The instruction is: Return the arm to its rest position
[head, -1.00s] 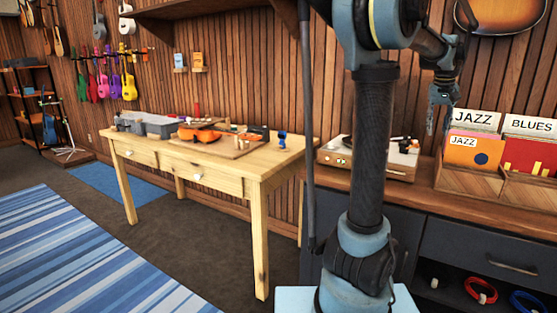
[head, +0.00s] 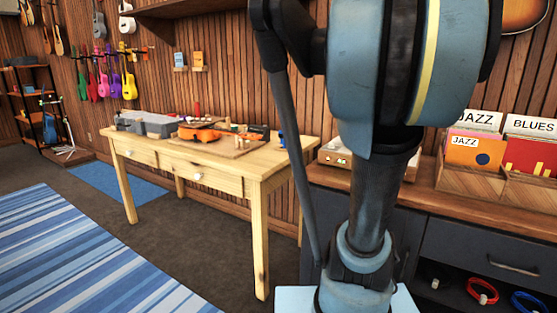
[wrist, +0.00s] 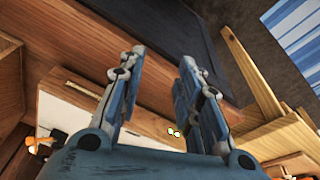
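My arm stands at the right of centre in the head view, with its thick blue upper part large and close to the camera. My gripper is not visible in the head view. In the wrist view my gripper (wrist: 160,75) is open, its two blue fingers apart with nothing between them. Behind the fingers in the wrist view is the record player (wrist: 110,118) on the wooden counter. The record player also shows in part in the head view (head: 334,156), largely hidden behind my arm.
A wooden workbench (head: 255,169) with an orange ukulele (head: 200,134) and grey bins (head: 160,128) stands left of my arm. Record crates (head: 470,184) stand on the counter at right. A striped rug (head: 80,260) covers the floor at left.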

